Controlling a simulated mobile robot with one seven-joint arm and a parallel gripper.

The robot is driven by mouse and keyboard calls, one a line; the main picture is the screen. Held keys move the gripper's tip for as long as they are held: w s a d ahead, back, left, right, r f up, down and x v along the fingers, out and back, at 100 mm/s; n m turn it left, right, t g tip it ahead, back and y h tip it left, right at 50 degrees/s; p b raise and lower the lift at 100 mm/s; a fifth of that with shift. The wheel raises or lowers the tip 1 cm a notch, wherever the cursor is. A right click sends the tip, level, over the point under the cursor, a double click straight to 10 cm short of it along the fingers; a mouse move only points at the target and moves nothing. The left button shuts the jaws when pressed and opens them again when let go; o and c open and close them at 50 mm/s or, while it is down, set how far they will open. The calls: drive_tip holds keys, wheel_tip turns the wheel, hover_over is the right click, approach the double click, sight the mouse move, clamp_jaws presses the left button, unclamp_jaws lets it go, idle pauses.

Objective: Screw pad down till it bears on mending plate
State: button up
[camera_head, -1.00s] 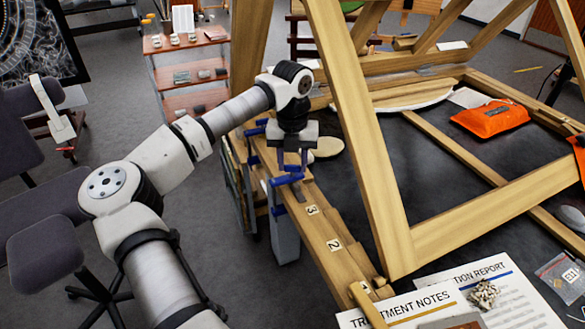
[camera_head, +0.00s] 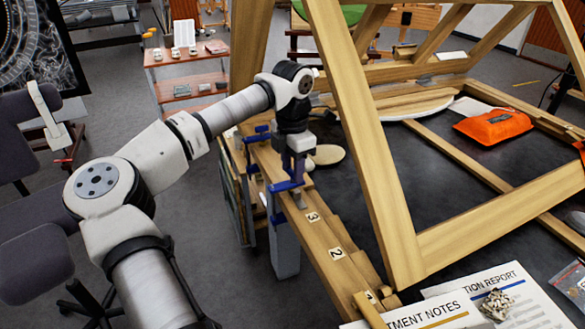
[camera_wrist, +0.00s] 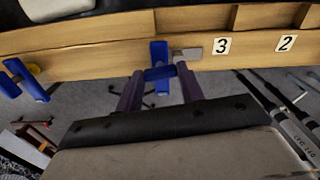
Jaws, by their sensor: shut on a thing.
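A blue clamp (camera_head: 284,186) sits on the edge of the timber rail beside the label 3. It also shows in the wrist view (camera_wrist: 158,54), with its blue cross bar between my fingers. My gripper (camera_wrist: 160,82) is shut on this bar; in the head view my gripper (camera_head: 297,165) points down above the rail. A small grey metal plate (camera_wrist: 187,54), seemingly the mending plate, lies on the rail right beside the clamp. It shows small in the head view (camera_head: 300,202). The pad is hidden, so I cannot tell whether it touches the plate.
A second blue clamp (camera_wrist: 25,80) grips the rail further left. Timber frame members (camera_head: 365,140) rise close to the right of my gripper. An orange pouch (camera_head: 493,126) and printed sheets (camera_head: 440,310) lie on the dark table. A shelved trolley (camera_head: 185,70) stands behind.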

drive_tip(key=m, duration=1.4)
drive_tip(key=shift+m, duration=0.3)
drive_tip(key=m, duration=0.3)
drive_tip(key=shift+m, duration=0.3)
drive_tip(key=m, duration=0.3)
drive_tip(key=shift+m+p, duration=0.35)
drive_tip(key=shift+m, duration=0.05)
drive_tip(key=m, duration=0.6)
drive_tip(key=shift+m, duration=0.3)
drive_tip(key=o, duration=1)
